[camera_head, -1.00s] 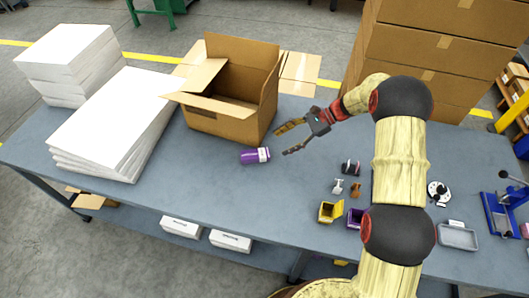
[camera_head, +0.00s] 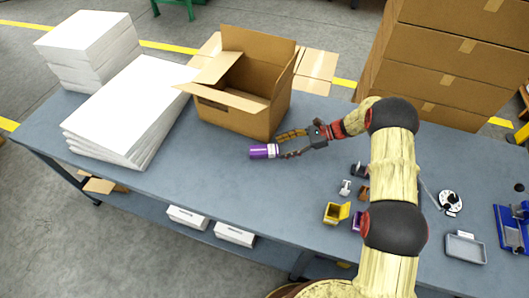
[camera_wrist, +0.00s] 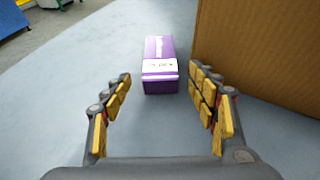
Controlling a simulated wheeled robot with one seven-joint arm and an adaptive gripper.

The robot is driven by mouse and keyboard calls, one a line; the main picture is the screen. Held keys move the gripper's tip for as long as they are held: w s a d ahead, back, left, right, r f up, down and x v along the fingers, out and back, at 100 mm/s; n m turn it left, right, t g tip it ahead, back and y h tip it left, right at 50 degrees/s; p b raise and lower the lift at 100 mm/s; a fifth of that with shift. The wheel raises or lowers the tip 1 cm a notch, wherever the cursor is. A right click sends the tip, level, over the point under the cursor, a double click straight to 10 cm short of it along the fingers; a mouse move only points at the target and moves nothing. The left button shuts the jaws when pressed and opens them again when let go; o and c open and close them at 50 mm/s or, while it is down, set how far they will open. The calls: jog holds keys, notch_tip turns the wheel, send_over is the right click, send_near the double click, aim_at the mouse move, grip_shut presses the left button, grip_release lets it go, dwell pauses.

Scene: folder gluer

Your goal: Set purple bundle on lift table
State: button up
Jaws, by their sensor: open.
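The purple bundle (camera_head: 259,152) lies on the grey worktable (camera_head: 205,178), just in front of the open cardboard box. It is a small purple block with a white label band, also seen in the wrist view (camera_wrist: 160,48). My gripper (camera_head: 281,147) is open and low over the table, to the right of the bundle. In the wrist view my gripper (camera_wrist: 160,78) has its fingers spread, with the bundle's near labelled end between or just ahead of the tips. Nothing is held. I cannot identify a lift table in these views.
The open cardboard box (camera_head: 225,112) stands close behind the bundle, its wall near one finger. White paper stacks (camera_head: 130,115) fill the table's left. Small yellow and purple bins (camera_head: 335,213) and a grey tray (camera_head: 465,247) lie right. Stacked cartons (camera_head: 450,60) stand behind.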

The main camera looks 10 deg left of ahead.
aim_at(264, 151)
jog(key=shift+x, duration=1.15)
jog(key=shift+c, duration=0.3)
jog(key=c, duration=1.3)
jog(key=shift+c, duration=0.2)
